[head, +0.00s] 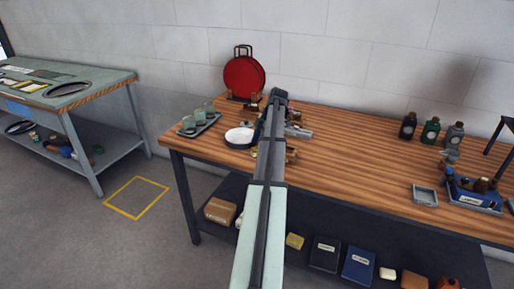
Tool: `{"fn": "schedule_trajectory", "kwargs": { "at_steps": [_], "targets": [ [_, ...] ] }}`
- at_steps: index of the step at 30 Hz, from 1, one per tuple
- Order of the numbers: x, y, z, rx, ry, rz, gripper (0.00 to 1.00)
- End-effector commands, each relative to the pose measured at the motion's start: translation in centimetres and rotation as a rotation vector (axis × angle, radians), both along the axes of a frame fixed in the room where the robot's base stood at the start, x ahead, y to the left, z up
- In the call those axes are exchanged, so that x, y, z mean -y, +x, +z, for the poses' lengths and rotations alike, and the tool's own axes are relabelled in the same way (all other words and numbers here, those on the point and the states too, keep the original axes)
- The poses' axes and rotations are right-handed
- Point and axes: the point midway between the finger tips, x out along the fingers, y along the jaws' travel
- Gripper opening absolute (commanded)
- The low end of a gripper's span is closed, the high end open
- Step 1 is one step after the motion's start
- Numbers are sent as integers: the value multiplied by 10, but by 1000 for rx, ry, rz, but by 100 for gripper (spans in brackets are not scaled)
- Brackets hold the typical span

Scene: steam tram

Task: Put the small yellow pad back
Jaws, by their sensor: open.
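My arm reaches up the middle of the head view over the wooden workbench (350,165), and its links hide whatever lies behind them. I cannot make out my gripper's fingers. A small yellow block (294,241), which may be the pad, lies on the shelf under the workbench, just right of my arm. A yellow patch (254,152) shows at the front of a white round dish (239,137), partly hidden by the arm; I cannot tell what it is.
A tray of green cups (187,131) and a red round pan (244,77) stand at left. Dark bottles (431,130), a grey tray (424,196) and a blue caddy (475,193) are right. Boxes line the shelf. A yellow square (137,197) marks clear floor beside another table (108,84).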

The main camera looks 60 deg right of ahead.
Motion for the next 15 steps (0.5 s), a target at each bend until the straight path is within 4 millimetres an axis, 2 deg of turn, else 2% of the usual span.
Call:
{"fn": "schedule_trajectory", "kwargs": {
  "at_steps": [3, 9, 15],
  "targets": [
    [8, -6, 23, 1, -2, -1, 67],
    [18, -16, 55, 1, -2, -1, 67],
    [23, -22, 76, 1, -1, 0, 67]
  ]
}}
